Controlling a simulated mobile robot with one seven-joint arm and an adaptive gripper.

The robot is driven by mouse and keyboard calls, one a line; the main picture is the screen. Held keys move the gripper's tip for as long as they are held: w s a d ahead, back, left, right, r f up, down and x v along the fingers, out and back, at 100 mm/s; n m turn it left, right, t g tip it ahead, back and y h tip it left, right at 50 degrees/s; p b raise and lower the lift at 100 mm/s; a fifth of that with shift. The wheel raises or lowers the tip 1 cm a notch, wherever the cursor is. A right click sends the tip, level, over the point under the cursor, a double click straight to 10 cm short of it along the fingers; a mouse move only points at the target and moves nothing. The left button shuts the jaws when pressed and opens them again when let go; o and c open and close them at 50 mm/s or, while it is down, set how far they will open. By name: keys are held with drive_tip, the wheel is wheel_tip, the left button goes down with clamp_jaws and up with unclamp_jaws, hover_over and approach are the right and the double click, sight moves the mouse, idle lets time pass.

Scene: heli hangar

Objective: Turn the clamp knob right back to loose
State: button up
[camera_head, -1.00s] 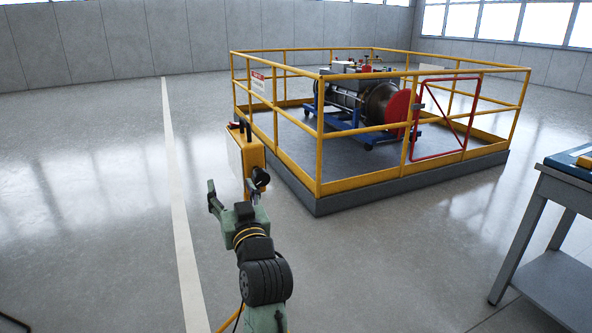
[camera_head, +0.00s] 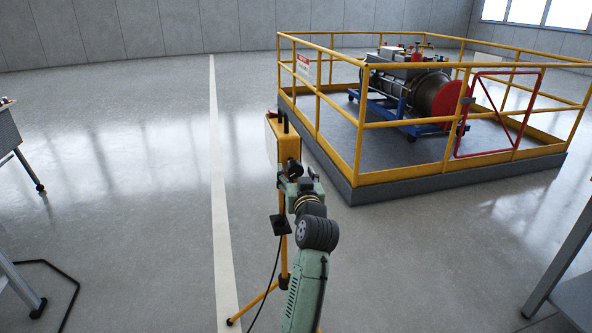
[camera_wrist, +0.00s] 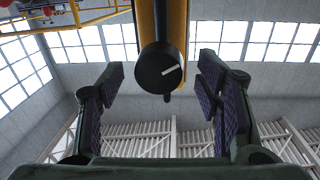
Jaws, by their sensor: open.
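The clamp knob (camera_wrist: 160,68) is round and black with a white pointer line on its face. It sits on the side of a yellow box (camera_head: 290,138) on a yellow tripod, and the line points up and to the right in the wrist view. In the head view the knob (camera_head: 293,168) shows just beyond my gripper (camera_head: 298,180). In the wrist view my gripper (camera_wrist: 160,95) is open, its two padded fingers to the left and right of and below the knob. Nothing is between the fingers, and I see no contact with the knob.
A yellow-railed platform (camera_head: 360,182) with a red gate and an engine on a blue stand is to the right, behind the tripod. A cable hangs near the tripod's legs (camera_head: 262,305). Tables stand at the left and right edges. Open floor lies left of the tripod.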

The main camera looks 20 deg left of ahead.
drive_tip(key=shift+w+a, duration=0.2)
drive_tip(key=shift+w, duration=0.15)
drive_tip(key=shift+c, duration=0.4)
drive_tip(key=c, duration=1.1)
